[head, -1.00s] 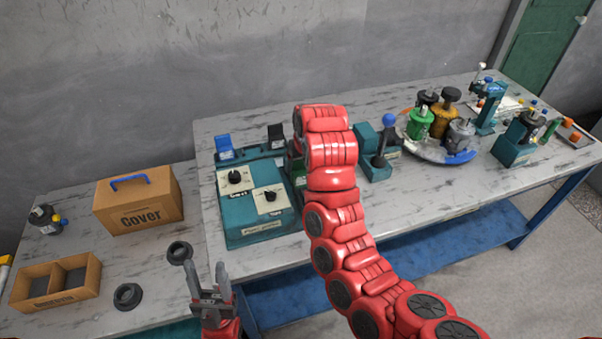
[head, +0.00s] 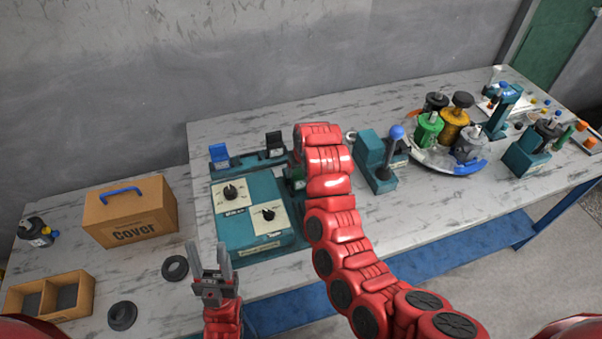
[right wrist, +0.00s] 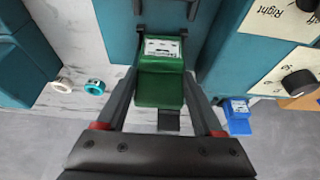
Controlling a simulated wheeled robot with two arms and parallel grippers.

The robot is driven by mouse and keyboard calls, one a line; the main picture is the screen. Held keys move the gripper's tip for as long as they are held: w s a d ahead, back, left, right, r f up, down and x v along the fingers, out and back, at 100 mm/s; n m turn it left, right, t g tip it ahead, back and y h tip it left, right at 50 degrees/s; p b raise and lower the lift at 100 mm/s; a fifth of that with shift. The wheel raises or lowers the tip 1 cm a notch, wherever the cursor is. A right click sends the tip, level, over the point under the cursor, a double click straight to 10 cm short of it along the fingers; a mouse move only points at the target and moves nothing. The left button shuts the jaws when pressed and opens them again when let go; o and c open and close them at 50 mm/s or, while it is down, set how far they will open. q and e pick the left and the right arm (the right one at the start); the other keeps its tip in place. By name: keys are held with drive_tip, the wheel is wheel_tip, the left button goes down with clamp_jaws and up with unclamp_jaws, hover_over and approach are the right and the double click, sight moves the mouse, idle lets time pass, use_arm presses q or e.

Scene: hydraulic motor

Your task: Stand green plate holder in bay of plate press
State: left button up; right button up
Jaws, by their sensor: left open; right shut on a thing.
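The green plate holder (right wrist: 160,88), with a white label, sits between the two fingers of my right gripper (right wrist: 165,112), which is shut on it. In the head view my right arm hides most of this gripper, and only a sliver of green shows beside the arm. A teal surface (right wrist: 118,30) lies beyond the holder in the right wrist view; I cannot tell whether the holder touches it. A teal unit with a blue-balled lever (head: 370,155) stands right of my arm and may be the plate press. My left gripper (head: 209,252) is open and empty at the front.
A teal panel with two dials (head: 235,222) lies left of my right arm. Behind it stand a blue holder (head: 219,156) and a black holder (head: 274,145). A Cover box (head: 130,215) and two dark rings are at the left. A round tray (head: 470,165) carries several motors.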

sight(301, 175)
wheel_tip(301, 175, down, 3)
drive_tip(key=shift+r+p, duration=0.2)
drive_tip(key=shift+p, duration=0.2)
drive_tip(key=shift+f, duration=0.3)
drive_tip(key=o, duration=1.4)
drive_tip(key=shift+r, duration=0.1)
drive_tip(key=shift+r, duration=0.45)
drive_tip(key=v, duration=1.1)
drive_tip(key=shift+s+r, duration=0.1)
drive_tip(key=shift+s, duration=0.15)
